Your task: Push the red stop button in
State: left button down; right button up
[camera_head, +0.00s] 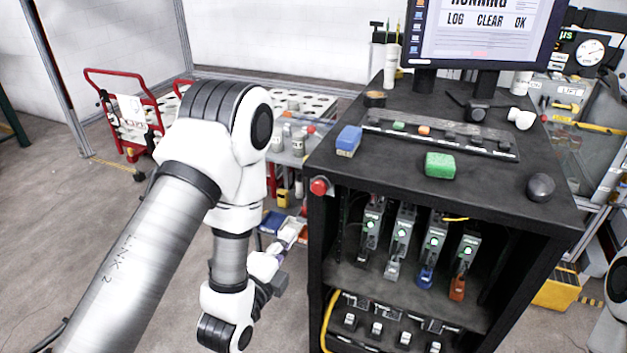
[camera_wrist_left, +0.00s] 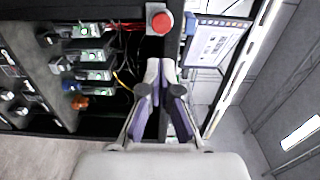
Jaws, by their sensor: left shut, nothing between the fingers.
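The red stop button (camera_head: 319,186) sits on a small grey box at the upper left front corner of the black cabinet (camera_head: 314,240). In the left wrist view the button (camera_wrist_left: 161,22) is at the top middle, straight beyond the fingertips. My left gripper (camera_wrist_left: 161,68) is shut and empty, its fingers together and pointing toward the button. A gap shows between the tips and the button in that picture. In the head view my left gripper (camera_head: 279,262) is small and partly hidden by its wrist, below and left of the button. My right gripper is out of view.
The cabinet top holds a blue block (camera_head: 348,140), a green sponge (camera_head: 440,165), a dark ball (camera_head: 540,187) and a monitor (camera_head: 485,35). Modules with green lights (camera_head: 402,240) fill the open shelf. A red cart (camera_head: 128,115) stands at the back left.

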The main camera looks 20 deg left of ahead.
pick_arm(q)
jog(key=shift+w+r, duration=0.1)
jog(key=shift+w, duration=0.15)
jog(key=p, duration=0.3)
send_near(318, 190)
jog(key=w, duration=0.6)
jog(key=shift+w+r, duration=0.25)
jog(key=shift+w, duration=0.1)
jog(key=shift+w+f, duration=0.1)
jog(key=shift+w, duration=0.15)
